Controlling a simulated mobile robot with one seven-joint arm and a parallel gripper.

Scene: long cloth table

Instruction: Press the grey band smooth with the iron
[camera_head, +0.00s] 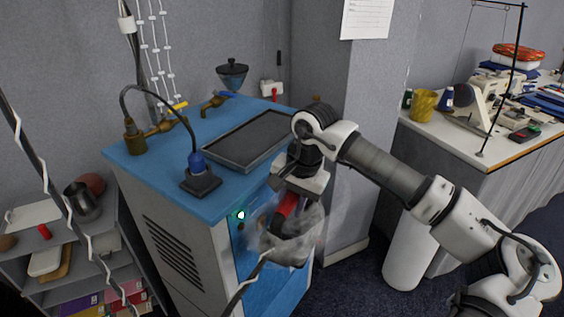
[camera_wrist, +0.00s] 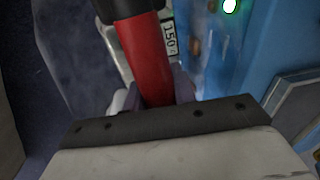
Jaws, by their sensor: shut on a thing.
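The iron has a red handle (camera_head: 287,207) and a grey body (camera_head: 285,246), which is blurred by pale vapour in the head view. My gripper (camera_head: 293,192) is shut on the handle and holds the iron in front of the blue side of the cabinet. In the wrist view the red handle (camera_wrist: 146,60) runs up from between the jaws to a black end, beside a label that reads 150. I cannot make out the grey band in either view. The iron's sole is hidden, so I cannot tell whether it touches anything.
The blue-topped cabinet (camera_head: 165,170) carries a dark tray (camera_head: 245,140), a black pad with a blue fitting (camera_head: 200,182) and brass valves. A shelf (camera_head: 60,265) stands left; a sewing table (camera_head: 490,150) stands right. Carpet shows between.

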